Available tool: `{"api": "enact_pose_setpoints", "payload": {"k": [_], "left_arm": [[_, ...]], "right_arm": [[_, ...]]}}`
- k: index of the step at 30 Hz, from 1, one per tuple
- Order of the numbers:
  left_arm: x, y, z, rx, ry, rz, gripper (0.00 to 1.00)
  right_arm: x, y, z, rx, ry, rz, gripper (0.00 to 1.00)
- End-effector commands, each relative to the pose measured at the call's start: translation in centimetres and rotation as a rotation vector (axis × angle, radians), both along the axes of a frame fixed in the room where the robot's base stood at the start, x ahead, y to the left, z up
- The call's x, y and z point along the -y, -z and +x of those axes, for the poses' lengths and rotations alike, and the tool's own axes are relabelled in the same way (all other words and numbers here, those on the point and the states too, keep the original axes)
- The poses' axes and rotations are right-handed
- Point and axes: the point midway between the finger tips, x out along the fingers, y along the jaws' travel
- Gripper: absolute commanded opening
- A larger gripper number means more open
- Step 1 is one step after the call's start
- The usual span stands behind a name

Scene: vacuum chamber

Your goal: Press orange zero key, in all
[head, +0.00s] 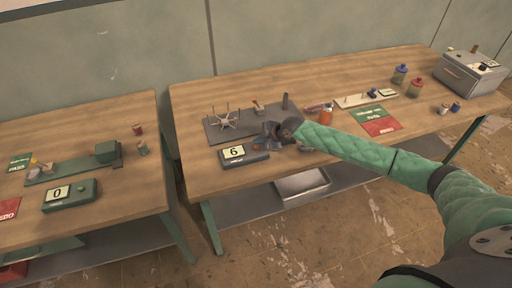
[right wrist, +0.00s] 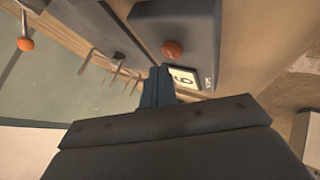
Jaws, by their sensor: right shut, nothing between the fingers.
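A dark grey counter box (head: 258,157) stands near the front edge of the right-hand table, and its display (head: 233,153) reads 6. In the right wrist view, the orange round key (right wrist: 172,49) sits on top of this box, and the display (right wrist: 183,78) lies beside it. My right gripper (right wrist: 157,85) is shut and empty. Its fingertips appear close to the display end of the box, apart from the orange key in the picture; contact cannot be told. In the head view the right gripper (head: 270,130) is just behind the box. My left gripper is not in view.
A dark plate (head: 215,133) with pegs and a pale spider-like part lies behind the box. A green counter box (head: 84,196) reading 0 stands on the left table. Green and red mats (head: 378,127), jars and a grey metal box (head: 470,76) are farther right.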

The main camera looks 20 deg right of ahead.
Motion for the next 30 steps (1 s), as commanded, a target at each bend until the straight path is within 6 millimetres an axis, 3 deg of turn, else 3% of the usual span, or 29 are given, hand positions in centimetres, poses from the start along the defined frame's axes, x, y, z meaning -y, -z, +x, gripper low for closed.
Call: {"api": "enact_pose_setpoints", "payload": {"k": [13, 22, 30], "left_arm": [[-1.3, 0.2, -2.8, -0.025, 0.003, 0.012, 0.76], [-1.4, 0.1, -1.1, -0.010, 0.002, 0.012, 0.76], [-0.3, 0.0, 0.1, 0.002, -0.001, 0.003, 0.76]], "right_arm": [[0.0, 0.0, 0.0, 0.000, 0.000, 0.000, 0.00], [0.0, 0.0, 0.0, 0.000, 0.000, 0.000, 0.00], [0.0, 0.0, 0.0, 0.000, 0.000, 0.000, 0.00]]}}
